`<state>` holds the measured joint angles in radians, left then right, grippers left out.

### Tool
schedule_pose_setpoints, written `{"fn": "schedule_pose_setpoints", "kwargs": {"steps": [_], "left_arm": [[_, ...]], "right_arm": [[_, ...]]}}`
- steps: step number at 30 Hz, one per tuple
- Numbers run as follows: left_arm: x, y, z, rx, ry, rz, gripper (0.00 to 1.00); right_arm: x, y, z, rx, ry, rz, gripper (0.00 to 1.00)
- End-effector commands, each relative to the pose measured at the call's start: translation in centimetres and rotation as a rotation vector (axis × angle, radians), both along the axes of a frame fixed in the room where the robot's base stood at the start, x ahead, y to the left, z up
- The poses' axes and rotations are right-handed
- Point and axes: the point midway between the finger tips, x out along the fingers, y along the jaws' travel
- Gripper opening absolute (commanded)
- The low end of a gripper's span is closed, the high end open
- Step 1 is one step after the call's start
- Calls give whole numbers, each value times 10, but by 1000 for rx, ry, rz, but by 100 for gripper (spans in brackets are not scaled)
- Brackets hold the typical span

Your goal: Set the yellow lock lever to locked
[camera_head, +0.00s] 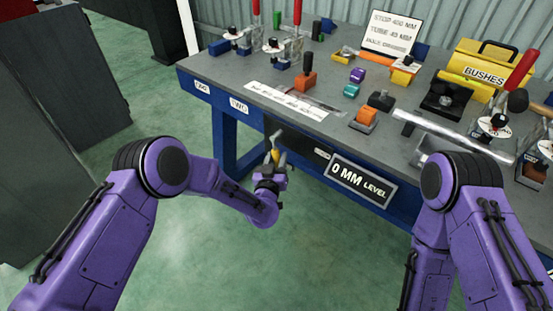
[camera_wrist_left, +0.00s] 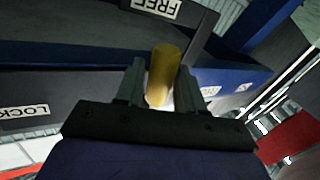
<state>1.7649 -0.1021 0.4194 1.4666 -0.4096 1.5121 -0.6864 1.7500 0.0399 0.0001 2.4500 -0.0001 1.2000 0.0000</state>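The yellow lock lever (camera_head: 276,156) is at the front side of the bench, below the table top. In the left wrist view the yellow lever (camera_wrist_left: 162,75) stands between the fingers of my left gripper (camera_wrist_left: 159,85). The fingers lie close along both its sides and look shut on it. In the head view my left gripper (camera_head: 277,150) hides part of the lever. A FREE label (camera_wrist_left: 157,8) shows at the top of the wrist view and a LOCK label (camera_wrist_left: 24,112) at its left. My right gripper is outside both views.
The blue-framed bench (camera_head: 228,75) carries clamps, coloured blocks, a metal tube (camera_head: 455,135) and a yellow BUSHES box (camera_head: 485,68). A 0 MM LEVEL sign (camera_head: 360,181) hangs on its front, right of my left gripper. The green floor in front is clear.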

Motion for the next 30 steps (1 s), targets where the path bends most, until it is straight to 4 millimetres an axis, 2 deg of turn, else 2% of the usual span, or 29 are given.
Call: {"fn": "schedule_pose_setpoints", "kwargs": {"steps": [9,10,13,19,24,30], "left_arm": [[6,0,0,0,2,1,38],[6,0,0,0,2,1,31],[6,0,0,0,2,1,0],[4,-4,4,-44,34,0,0],[-7,-18,14,-255,190,1,0],[-14,-27,17,-399,294,1,0]], "right_arm": [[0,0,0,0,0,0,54],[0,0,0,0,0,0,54],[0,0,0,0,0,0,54],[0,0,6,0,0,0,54],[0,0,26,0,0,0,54],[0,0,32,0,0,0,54]]}}
